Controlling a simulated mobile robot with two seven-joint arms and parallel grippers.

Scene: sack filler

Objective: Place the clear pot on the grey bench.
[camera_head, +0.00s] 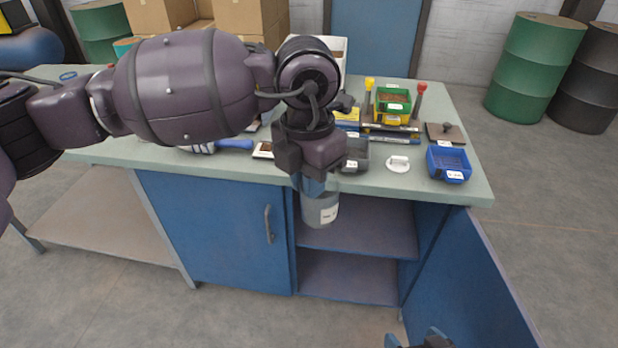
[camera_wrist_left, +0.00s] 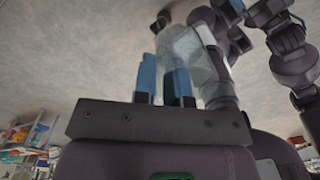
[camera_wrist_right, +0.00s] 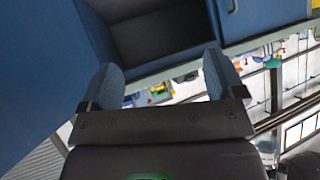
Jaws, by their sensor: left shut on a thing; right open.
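The clear pot (camera_head: 320,209), see-through with a white label, hangs from my left gripper (camera_head: 314,184) in front of the bench's front edge, below the level of the top. The pot also shows as a see-through shape in the left wrist view (camera_wrist_left: 187,52), by the blue fingertips. The grey bench (camera_head: 115,149) has a grey-green top over blue cabinets. My left forearm hides part of the top. My right gripper (camera_wrist_right: 162,65) is open and empty, facing the cabinet, with only its tip at the bottom edge of the head view (camera_head: 425,341).
On the bench stand a blue bin (camera_head: 448,163), a white round item (camera_head: 398,164), a green bin (camera_head: 393,101), a dark bin (camera_head: 356,154) and a blue-handled brush (camera_head: 235,144). An open blue cabinet door (camera_head: 465,275) juts out at the right. Drums stand behind.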

